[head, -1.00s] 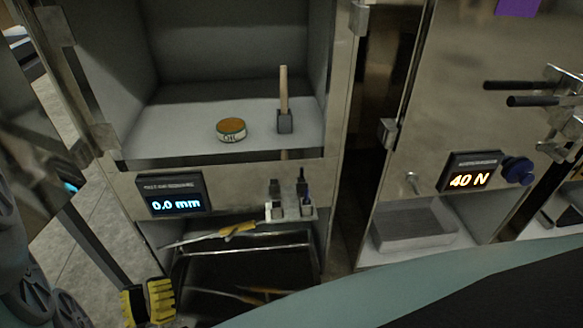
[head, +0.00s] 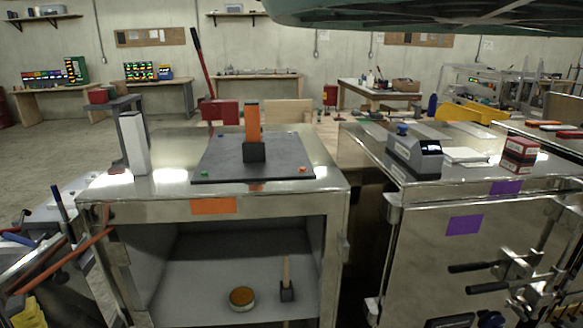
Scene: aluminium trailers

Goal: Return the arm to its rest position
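My gripper is not in view. A dark teal shape (head: 420,14) crosses the top right of the head view; it looks like part of my arm, seen close and from below. The rest of the arm is outside the frame.
An open steel trailer (head: 335,250) stands in front, with a tin (head: 242,297) and a wooden-handled tool (head: 286,278) inside. On its top are a dark plate (head: 215,168) with an orange block (head: 253,125). A second trailer (head: 430,235) with protruding handles stands right. Benches line the back wall.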

